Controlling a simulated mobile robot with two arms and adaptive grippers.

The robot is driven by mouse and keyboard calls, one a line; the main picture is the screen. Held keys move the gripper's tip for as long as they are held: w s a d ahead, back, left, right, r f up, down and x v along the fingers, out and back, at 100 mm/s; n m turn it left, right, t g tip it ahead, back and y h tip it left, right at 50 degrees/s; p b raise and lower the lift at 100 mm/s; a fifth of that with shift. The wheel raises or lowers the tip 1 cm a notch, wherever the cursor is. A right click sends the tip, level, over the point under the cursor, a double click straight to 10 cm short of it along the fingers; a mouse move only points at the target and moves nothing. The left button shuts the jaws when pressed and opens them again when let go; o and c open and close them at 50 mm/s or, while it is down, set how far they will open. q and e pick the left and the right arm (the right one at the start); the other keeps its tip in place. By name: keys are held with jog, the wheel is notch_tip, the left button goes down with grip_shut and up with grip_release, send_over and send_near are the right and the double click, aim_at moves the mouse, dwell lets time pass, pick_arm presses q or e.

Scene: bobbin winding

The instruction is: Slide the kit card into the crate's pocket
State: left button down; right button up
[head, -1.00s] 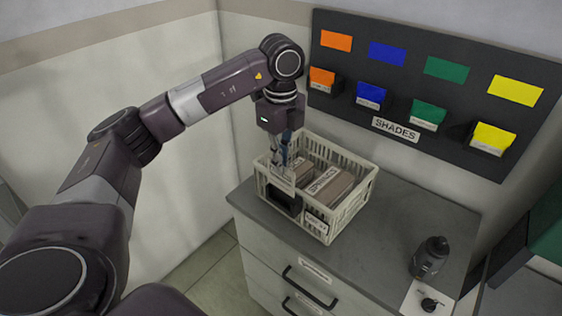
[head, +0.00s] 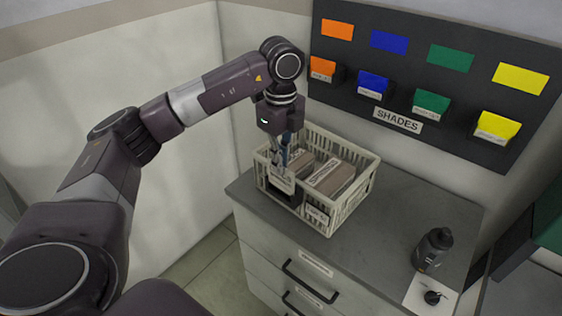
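The beige slatted crate (head: 345,211) stands on the grey cabinet top. A black pocket (head: 284,201) is on its near left side. My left gripper (head: 279,168) points down over that side of the crate, its fingers shut on the pale kit card (head: 282,185). The card is upright, with its lower edge at the mouth of the pocket. I cannot tell how far it is inside. My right gripper is not in view.
Brown boxes (head: 330,178) with labels lie in the crate. A dark bottle (head: 433,249) stands at the right of the cabinet top (head: 390,222), which is clear between. The SHADES board (head: 398,119) with coloured bins hangs on the wall behind.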

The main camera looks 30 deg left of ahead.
pick_arm(q)
jog(key=shift+f+b, duration=0.7)
jog(key=shift+f, duration=0.45)
jog(key=shift+f, duration=0.2)
jog(key=shift+f, duration=0.2)
jog(key=c, duration=2.1)
grip_release()
jog(key=shift+r, duration=0.1)
notch_tip(320, 180, up, 12)
jog(key=shift+f, duration=0.1)
